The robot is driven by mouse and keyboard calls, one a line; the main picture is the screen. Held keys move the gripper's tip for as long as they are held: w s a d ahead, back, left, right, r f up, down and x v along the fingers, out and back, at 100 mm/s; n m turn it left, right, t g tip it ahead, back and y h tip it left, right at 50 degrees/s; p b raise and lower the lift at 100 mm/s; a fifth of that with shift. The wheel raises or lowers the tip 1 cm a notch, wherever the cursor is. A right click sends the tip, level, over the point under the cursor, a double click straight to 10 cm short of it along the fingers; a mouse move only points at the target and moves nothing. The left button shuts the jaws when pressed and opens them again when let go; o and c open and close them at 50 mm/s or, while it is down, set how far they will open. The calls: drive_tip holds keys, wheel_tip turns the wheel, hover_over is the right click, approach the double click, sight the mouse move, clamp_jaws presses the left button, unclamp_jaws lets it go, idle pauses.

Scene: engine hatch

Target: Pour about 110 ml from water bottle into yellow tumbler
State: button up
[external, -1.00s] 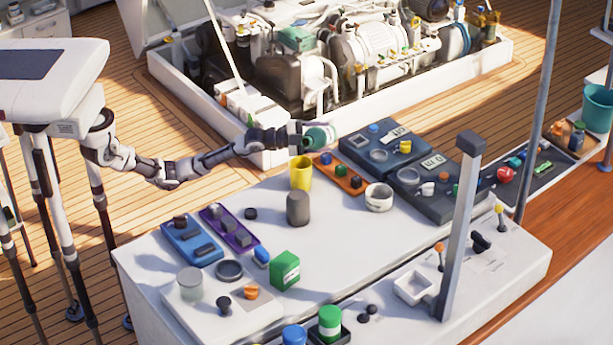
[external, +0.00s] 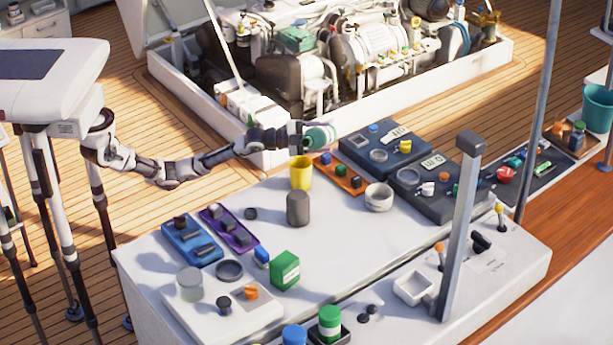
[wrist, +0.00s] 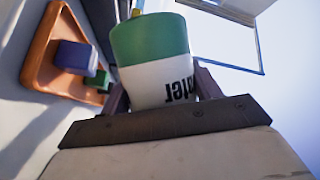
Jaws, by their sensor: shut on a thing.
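The water bottle (wrist: 155,55), green and white with dark lettering ending in "ter", is between my gripper's fingers in the wrist view. My gripper (external: 305,138) is shut on it and holds it above the table's far edge. The green part of the bottle (external: 320,137) points right in the external view, so the bottle is strongly tilted. The yellow tumbler (external: 301,174) stands upright on the white table, just below the bottle. A thin yellow strip shows past the bottle in the wrist view. I cannot make out a water stream or the level in the tumbler.
An orange tray (external: 343,178) with small blocks lies right of the tumbler, and it shows in the wrist view (wrist: 45,45). A dark grey canister (external: 298,208) stands in front. A white round bowl (external: 379,197) and dark panels (external: 385,148) are to the right.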

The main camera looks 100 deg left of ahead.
sight(318, 129)
drive_tip(key=shift+r+p, duration=0.15)
drive_tip(key=shift+p, duration=0.15)
idle(0.6)
